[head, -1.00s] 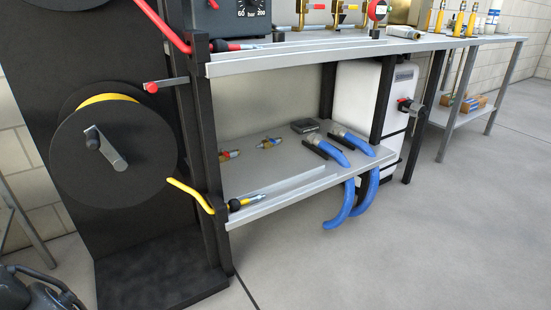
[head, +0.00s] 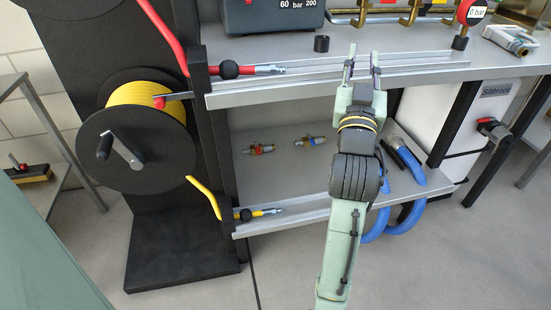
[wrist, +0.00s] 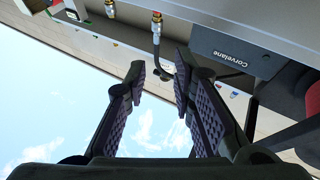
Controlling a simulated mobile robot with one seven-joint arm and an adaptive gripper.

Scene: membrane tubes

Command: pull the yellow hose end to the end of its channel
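The yellow hose end (head: 262,213) lies at the left end of the lower shelf in the head view, with a black ball behind its yellow fitting and a metal tip pointing right. A narrow metal channel (head: 312,203) runs along the shelf's front edge to its right; my arm covers part of its right side. The yellow hose (head: 203,192) comes in past the black post from the left. My gripper (head: 363,65) is up at the upper shelf, right of and well above the hose end. Its fingers are apart and empty, also in the wrist view (wrist: 162,75).
A red hose end (head: 245,70) lies in the upper shelf's channel, left of my gripper. The yellow hose reel (head: 150,105) stands at the left. Two small valves (head: 310,140) and blue hoses (head: 405,160) are on the lower shelf. Floor in front is clear.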

